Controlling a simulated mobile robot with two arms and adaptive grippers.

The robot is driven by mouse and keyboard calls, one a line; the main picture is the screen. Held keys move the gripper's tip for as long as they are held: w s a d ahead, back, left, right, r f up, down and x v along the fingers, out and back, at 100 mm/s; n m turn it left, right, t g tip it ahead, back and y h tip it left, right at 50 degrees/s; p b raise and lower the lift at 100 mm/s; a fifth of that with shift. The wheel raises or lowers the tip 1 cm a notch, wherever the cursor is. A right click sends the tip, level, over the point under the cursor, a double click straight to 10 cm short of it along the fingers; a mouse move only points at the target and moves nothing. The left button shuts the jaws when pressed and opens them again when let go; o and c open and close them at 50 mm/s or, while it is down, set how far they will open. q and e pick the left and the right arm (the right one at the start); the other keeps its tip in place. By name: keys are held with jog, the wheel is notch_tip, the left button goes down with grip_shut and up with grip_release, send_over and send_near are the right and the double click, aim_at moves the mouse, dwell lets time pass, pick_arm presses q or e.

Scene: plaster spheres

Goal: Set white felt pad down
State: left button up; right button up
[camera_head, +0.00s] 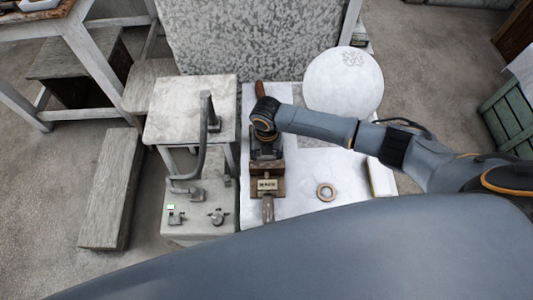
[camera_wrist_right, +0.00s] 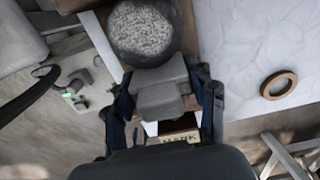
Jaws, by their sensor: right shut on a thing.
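My right gripper (camera_head: 267,148) points down over the table, just behind a wooden block with a "MARK" label (camera_head: 267,184). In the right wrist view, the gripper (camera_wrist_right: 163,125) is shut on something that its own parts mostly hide. A small white patch (camera_wrist_right: 150,128) shows between the fingers and appears to be the white felt pad; its outline and its contact with anything below cannot be made out. The label (camera_wrist_right: 180,138) shows just beyond the fingers. My left gripper is not in view.
A large white sphere (camera_head: 343,82) stands at the back right of the white tabletop (camera_head: 310,170). A grey stand with a curved arm (camera_head: 205,125) is to the left.

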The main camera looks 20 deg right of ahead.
jog(key=shift+f, duration=0.5)
jog(key=o, duration=1.2)
jog(key=shift+r, duration=0.15)
jog(key=shift+r+p, duration=1.9)
jog(key=shift+r, duration=0.05)
jog(key=shift+s+f, duration=0.1)
jog(key=shift+s, duration=0.05)
